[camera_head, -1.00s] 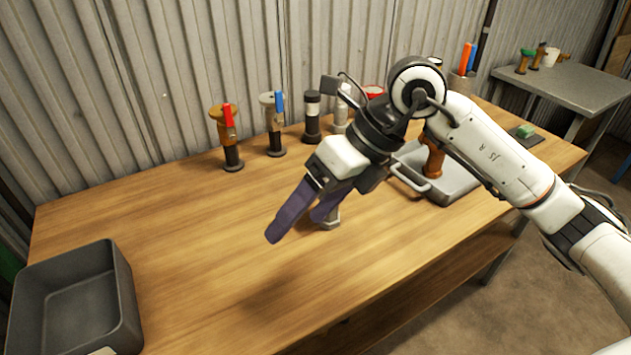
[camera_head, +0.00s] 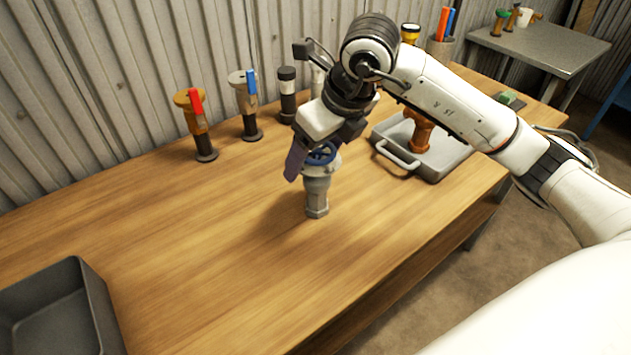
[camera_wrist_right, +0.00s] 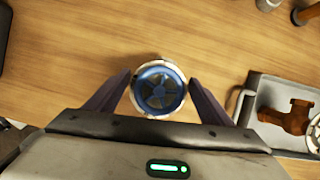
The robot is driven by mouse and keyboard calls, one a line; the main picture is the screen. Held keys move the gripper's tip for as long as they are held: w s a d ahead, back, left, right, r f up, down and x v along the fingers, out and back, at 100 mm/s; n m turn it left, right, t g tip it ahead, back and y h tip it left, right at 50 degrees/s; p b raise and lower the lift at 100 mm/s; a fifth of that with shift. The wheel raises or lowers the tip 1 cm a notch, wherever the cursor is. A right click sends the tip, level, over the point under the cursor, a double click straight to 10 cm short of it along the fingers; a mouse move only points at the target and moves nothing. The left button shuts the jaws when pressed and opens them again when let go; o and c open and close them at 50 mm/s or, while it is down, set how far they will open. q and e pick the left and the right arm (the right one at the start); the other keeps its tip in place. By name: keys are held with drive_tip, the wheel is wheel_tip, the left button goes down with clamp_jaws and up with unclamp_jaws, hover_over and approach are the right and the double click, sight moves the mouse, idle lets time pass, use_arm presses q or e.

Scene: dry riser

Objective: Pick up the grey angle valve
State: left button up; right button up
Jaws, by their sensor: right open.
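The grey angle valve (camera_head: 317,192) stands upright on the wooden table in the head view, with a blue handwheel (camera_head: 321,154) on top. In the right wrist view its blue handwheel and pale rim (camera_wrist_right: 159,90) show from above, between the two fingers. My right gripper (camera_head: 308,160) is open at the height of the valve's top, its dark purple fingers on either side. In the wrist view the fingertips lie close beside the rim; I cannot tell whether they touch it. My left gripper is not in view.
A grey tray (camera_head: 452,164) with an orange-brown valve (camera_head: 420,134) stands to the right. A dark bin (camera_head: 92,305) sits at front left. The table's middle left is clear.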

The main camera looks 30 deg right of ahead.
drive_tip(key=shift+x, duration=1.55)
drive_tip(key=c, duration=1.2)
drive_tip(key=shift+r, duration=0.1)
drive_tip(key=shift+r, duration=0.1)
